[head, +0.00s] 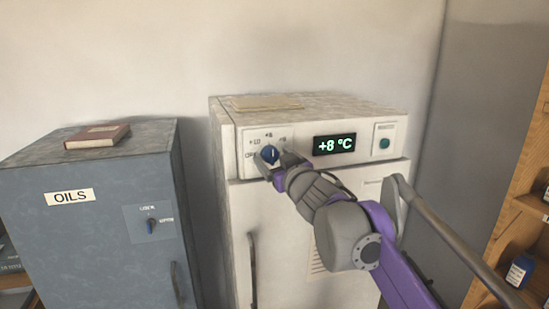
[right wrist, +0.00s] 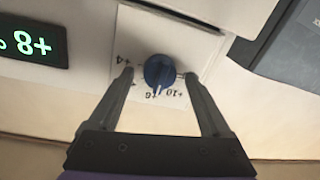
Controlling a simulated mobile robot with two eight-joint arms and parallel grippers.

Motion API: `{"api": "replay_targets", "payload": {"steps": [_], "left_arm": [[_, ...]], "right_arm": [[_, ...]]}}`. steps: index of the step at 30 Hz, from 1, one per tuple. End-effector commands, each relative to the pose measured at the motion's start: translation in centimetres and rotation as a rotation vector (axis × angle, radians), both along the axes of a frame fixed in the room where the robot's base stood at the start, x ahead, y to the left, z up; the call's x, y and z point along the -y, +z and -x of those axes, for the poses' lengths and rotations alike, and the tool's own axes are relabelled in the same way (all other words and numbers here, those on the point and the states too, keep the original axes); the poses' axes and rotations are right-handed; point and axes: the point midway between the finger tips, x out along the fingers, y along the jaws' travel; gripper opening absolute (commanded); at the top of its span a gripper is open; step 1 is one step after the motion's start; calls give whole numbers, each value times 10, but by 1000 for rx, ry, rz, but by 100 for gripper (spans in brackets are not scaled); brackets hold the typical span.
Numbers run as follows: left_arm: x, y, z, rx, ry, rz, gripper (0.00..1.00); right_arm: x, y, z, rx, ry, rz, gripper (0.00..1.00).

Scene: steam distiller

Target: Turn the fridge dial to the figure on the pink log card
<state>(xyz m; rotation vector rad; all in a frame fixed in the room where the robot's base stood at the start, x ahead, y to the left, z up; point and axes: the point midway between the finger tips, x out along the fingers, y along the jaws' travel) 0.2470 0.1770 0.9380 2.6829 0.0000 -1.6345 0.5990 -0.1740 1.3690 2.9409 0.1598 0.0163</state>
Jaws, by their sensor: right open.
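The blue fridge dial (head: 270,154) sits on a white panel at the upper left of the white fridge's front. Its white pointer aims up, near the +8 mark. It also shows in the right wrist view (right wrist: 159,71), upside down. The green display (head: 334,145) reads +8 °C. My right gripper (head: 276,162) is open, with one finger on each side of the dial; I cannot tell whether they touch it. In the right wrist view the fingers (right wrist: 158,76) straddle the dial with small gaps. I see no pink log card. My left gripper is out of view.
A cream folder or paper (head: 266,102) lies on the fridge (head: 360,103). A teal button (head: 384,143) is right of the display. A grey-blue OILS cabinet (head: 80,225) with a brown book (head: 97,136) stands left. A wooden shelf (head: 524,190) with a blue bottle is at right.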

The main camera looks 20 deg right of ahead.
Motion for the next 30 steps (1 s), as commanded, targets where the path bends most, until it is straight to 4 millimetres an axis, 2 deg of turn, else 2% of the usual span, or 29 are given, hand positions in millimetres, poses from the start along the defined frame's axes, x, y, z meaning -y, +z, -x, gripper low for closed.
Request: {"api": "replay_targets", "payload": {"steps": [2,15,16,23,30], "left_arm": [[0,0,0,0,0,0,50],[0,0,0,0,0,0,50],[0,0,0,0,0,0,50],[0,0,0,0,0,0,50],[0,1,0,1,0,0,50]], "right_arm": [[0,0,0,0,0,0,82],[0,0,0,0,0,0,3],[0,0,0,0,0,0,0],[0,0,0,1,0,18,0],[0,0,0,3,0,125,0]]}}
